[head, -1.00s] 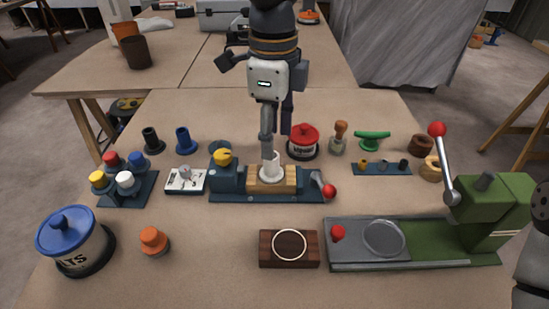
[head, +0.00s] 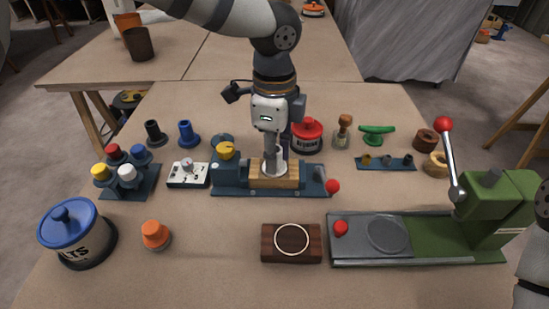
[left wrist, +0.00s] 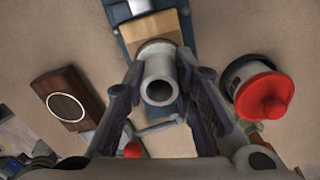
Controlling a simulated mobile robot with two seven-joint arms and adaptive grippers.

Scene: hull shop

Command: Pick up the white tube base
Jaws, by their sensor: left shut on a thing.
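The white tube base (head: 274,170) stands upright at the wooden jaws (head: 290,179) of a blue vise (head: 235,190) in the middle of the bench. My left gripper (head: 275,155) points straight down over it and is shut on its upper tube. In the left wrist view the tube's open round end (left wrist: 161,91) faces the camera between the two dark fingers of my left gripper (left wrist: 162,100). The flange is partly hidden behind the tube there. My right gripper is not in view.
A red-lidded tin (head: 306,136) stands close behind right of the vise. A red-knobbed vise lever (head: 333,186) is at its right end. A dark wooden block with a pale ring (head: 291,242) lies in front. A green press (head: 490,215) stands at right.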

